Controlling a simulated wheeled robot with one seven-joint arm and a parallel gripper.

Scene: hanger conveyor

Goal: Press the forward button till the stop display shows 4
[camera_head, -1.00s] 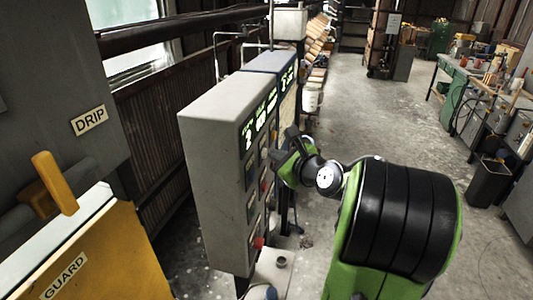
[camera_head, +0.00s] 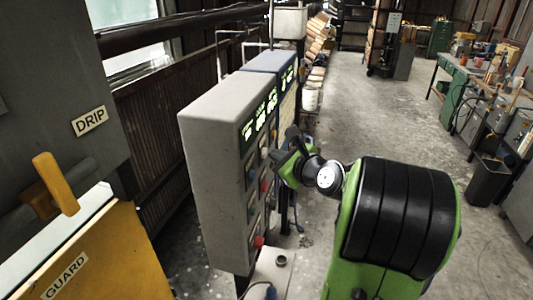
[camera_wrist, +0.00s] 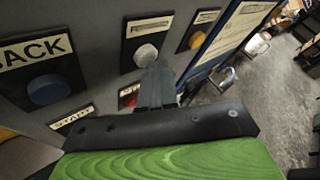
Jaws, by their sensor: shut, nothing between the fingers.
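The grey control panel (camera_head: 212,165) stands left of centre in the head view, its button face seen at a steep angle. Its lit green displays (camera_head: 260,121) are near the top, too small to read surely. In the wrist view a pale round button (camera_wrist: 146,55) sits under a small label beginning with F. My gripper (camera_wrist: 158,66) is shut and empty, its tips just below and right of that button's middle, overlapping its lower edge in the picture. I cannot tell whether they touch. It also shows beside the panel face in the head view (camera_head: 290,133).
A blue button (camera_wrist: 48,90) is under the BACK label at left. A red button (camera_wrist: 130,95) is partly hidden by the fingers. An amber button (camera_wrist: 197,40) is at right. A yellow GUARD panel (camera_head: 110,255) stands front left; the aisle floor (camera_head: 370,110) is clear.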

